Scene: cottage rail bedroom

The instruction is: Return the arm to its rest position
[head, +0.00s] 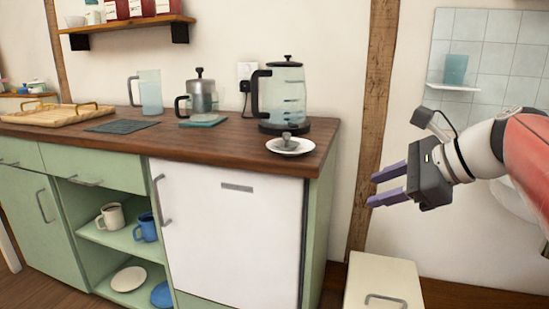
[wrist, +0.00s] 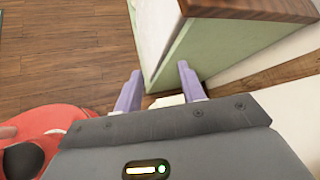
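My gripper (head: 388,186) is at the right of the head view, to the right of the counter's end and apart from it. Its two purple fingers are spread and point left, with nothing between them. My arm enters from the right edge, bent downward to the gripper. In the wrist view my gripper (wrist: 160,88) also shows open and empty, with the counter end beyond the fingers.
The wooden counter (head: 225,140) bears a kettle (head: 284,90), a small plate (head: 289,146), a metal pot (head: 200,95) and a wooden tray (head: 45,117). A low cream cabinet (head: 383,278) stands below my gripper. A tiled wall with a glass (head: 455,69) is behind.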

